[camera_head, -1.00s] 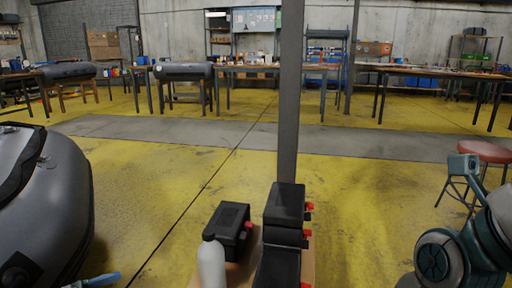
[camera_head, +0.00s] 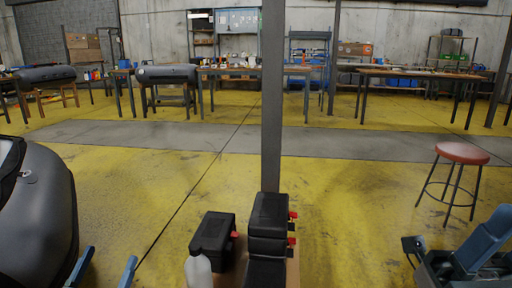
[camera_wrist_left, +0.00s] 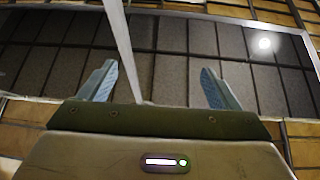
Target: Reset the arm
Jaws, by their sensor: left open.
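My left gripper (camera_head: 104,268) shows at the lower left of the head view as two blue fingertips, apart, next to the grey boat. In the left wrist view my left gripper (camera_wrist_left: 158,85) has its two blue fingers spread with nothing between them. Behind them is a dark panelled surface (camera_wrist_left: 180,65) with a pale strip crossing in front. Part of my right arm (camera_head: 470,262) shows at the lower right corner of the head view; I cannot make out its fingers.
A grey inflatable boat (camera_head: 40,215) fills the left edge. Stacked black boxes (camera_head: 268,215), another black box (camera_head: 222,228) and a pale bottle (camera_head: 199,268) stand at bottom centre by a dark post (camera_head: 272,100). A red stool (camera_head: 462,153) stands at right. Open yellow floor lies beyond.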

